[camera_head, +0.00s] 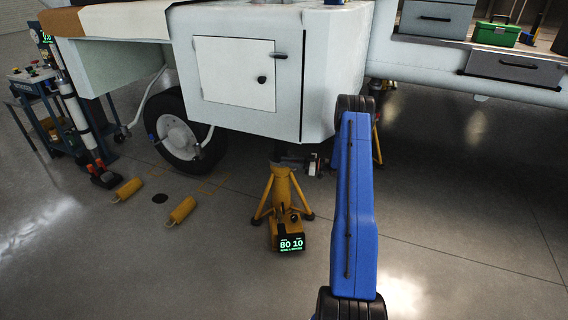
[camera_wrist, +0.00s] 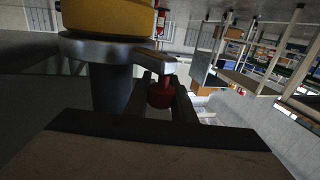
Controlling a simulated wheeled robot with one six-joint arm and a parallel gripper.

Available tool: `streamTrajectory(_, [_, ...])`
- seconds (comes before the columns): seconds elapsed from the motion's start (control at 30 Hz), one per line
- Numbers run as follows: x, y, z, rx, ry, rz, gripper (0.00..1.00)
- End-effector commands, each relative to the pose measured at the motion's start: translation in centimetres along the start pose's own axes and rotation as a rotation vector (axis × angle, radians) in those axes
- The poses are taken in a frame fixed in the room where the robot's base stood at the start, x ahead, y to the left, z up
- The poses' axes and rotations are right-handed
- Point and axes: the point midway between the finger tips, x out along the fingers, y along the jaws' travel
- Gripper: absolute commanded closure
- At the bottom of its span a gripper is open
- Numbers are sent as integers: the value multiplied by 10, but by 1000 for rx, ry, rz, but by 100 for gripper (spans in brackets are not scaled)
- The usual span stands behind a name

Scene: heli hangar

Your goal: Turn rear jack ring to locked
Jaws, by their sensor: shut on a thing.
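The yellow jack (camera_head: 281,188) stands on its legs under the fuselage in the head view. In the wrist view its yellow body (camera_wrist: 108,16) is at the top, seen upside down, with the grey metal ring (camera_wrist: 92,45) against it. A short arm sticks out from the ring and carries a red ball knob (camera_wrist: 160,95). My gripper (camera_wrist: 163,98) is shut on the red knob, one dark finger on each side. In the head view my gripper (camera_head: 315,165) is small and dark, just right of the jack's top. The ring's lock marks cannot be read.
A yellow box with a green display (camera_head: 291,245) reading 80 and 10 sits at the jack's foot. A wheel (camera_head: 182,135), two yellow chocks (camera_head: 182,210) and a tool cart (camera_head: 62,120) are at left. Another jack (camera_head: 377,140) stands behind my arm. The floor at right is clear.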

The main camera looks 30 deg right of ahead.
Motion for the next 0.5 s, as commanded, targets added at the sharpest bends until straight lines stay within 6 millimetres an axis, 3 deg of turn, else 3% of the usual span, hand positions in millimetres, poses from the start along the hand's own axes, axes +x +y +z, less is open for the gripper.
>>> streamTrajectory(0.5, [-4, 4, -1, -3, 0, -50, 100])
